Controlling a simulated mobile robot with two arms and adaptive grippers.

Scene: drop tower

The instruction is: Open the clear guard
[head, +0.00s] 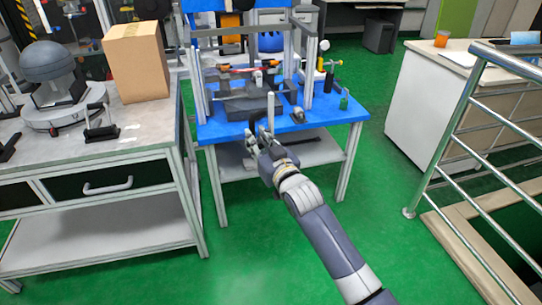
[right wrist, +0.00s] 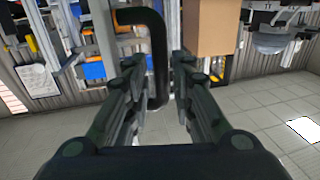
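The clear guard's panel is too transparent to make out on the drop tower, whose aluminium frame (head: 314,75) stands on the blue tabletop (head: 338,108). A black bent handle (head: 254,121) shows at the tower's front. My right gripper (head: 262,128) is at this handle, in front of the table's near edge. In the right wrist view the handle (right wrist: 157,55) comes down between the two spread fingers, with a gap visible on both sides. My right gripper (right wrist: 157,90) looks open around it. My left gripper is not in view.
A grey workbench (head: 150,122) with a cardboard box (head: 136,62) stands at the left. A metal railing (head: 450,130) and white counter (head: 415,105) stand at the right. Green floor between is clear.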

